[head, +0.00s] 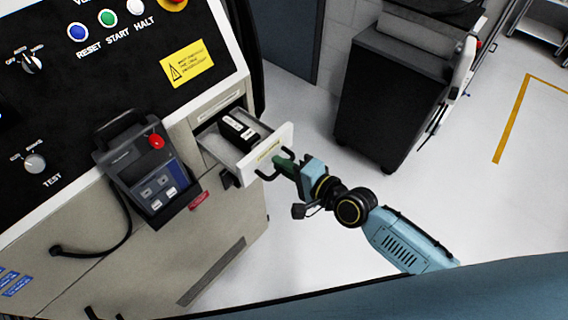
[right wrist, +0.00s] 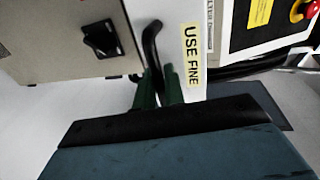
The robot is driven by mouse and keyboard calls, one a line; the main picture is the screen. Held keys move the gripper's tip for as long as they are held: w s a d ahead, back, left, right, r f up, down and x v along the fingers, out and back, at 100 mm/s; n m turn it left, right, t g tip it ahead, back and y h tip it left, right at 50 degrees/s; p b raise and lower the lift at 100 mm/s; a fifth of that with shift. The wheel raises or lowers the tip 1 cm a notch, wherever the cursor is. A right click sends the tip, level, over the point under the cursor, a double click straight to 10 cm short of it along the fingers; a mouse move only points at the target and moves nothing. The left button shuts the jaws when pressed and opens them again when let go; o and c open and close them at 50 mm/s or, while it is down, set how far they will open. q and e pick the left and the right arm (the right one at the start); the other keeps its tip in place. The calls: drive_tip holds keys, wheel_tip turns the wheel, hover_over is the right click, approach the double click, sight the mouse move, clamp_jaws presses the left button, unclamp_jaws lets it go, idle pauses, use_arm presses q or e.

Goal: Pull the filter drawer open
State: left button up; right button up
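The filter drawer (head: 279,143) stands pulled out of the machine's front, with a black filter block (head: 239,131) inside. Its white front carries a yellow label and a black bow handle (head: 263,176). My right gripper (head: 284,165) is at the handle, its green fingers over the middle of the bar. In the right wrist view, the handle (right wrist: 151,45) runs down between the two fingers (right wrist: 160,88), which look closed on it. The finger tips' contact is partly hidden. The drawer front also shows there with its "USE FINE" label (right wrist: 191,55). My left gripper is not in view.
A teach pendant (head: 150,170) with a red button hangs on the machine left of the drawer, its cable looping below. A dark cabinet (head: 385,100) stands behind my right arm. The floor to the right is clear.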

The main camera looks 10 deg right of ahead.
drive_tip(key=o, duration=0.3)
drive_tip(key=shift+d, duration=0.1)
drive_tip(key=v, duration=1.3)
drive_tip(key=shift+s+b, duration=0.15)
drive_tip(key=shift+b, duration=0.2)
